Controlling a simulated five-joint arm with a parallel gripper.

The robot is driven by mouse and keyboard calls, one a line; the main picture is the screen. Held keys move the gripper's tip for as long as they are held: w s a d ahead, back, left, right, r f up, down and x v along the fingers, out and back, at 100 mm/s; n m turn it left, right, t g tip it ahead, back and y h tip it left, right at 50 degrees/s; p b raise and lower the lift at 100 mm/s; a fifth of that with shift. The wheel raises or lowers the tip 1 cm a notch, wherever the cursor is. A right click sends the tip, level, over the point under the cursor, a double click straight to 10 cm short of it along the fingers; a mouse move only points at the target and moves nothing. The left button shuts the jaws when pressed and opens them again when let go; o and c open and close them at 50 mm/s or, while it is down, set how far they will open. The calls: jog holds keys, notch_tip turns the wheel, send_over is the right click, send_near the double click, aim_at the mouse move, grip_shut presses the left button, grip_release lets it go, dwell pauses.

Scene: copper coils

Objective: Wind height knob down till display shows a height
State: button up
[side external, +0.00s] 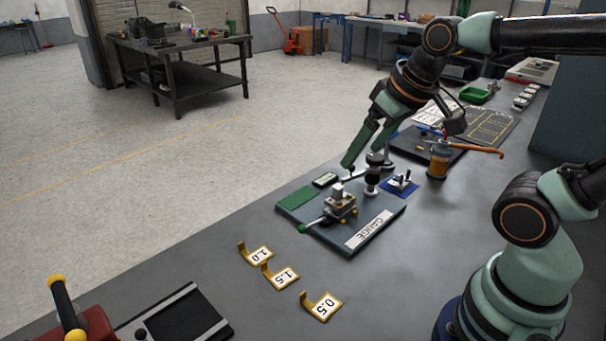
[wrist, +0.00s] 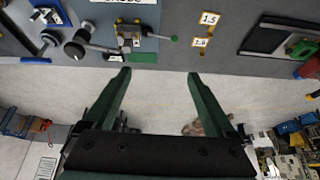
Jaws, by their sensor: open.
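The gauge board (side external: 300,213) is a grey plate labelled GAUGE, lying on the bench; it also shows upside down at the top of the wrist view (wrist: 164,18). A small pale display (side external: 325,180) sits near its back edge, its reading too small to make out. A dark round knob (side external: 372,178) stands upright on the gauge's right side; dark round parts there also show at the left of the wrist view (wrist: 74,49). My gripper (side external: 357,157) is open and empty above the board's back edge, apart from the knob. Its two green fingers (wrist: 160,73) show in the wrist view.
A brass-coloured fixture (side external: 340,208) with a green-tipped lever (side external: 304,228) stands on the board. A blue block (side external: 401,186) is beside the knob. Tags 1.0, 1.5 and 0.5 (side external: 320,306) lie in front. A copper spool (side external: 438,162) stands to the right.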

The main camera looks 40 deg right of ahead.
jog(key=w+d+m+g, duration=0.2)
jog(key=w+d, duration=0.2)
jog(key=d, duration=0.1)
jog(key=m+g, duration=0.3)
jog(key=m, duration=0.4)
send_over(375, 156)
notch_tip(375, 156, down, 9)
jog(key=shift+r, duration=0.1)
jog(key=shift+f, duration=0.8)
jog(key=shift+f, duration=0.4)
jog(key=shift+f, duration=1.35)
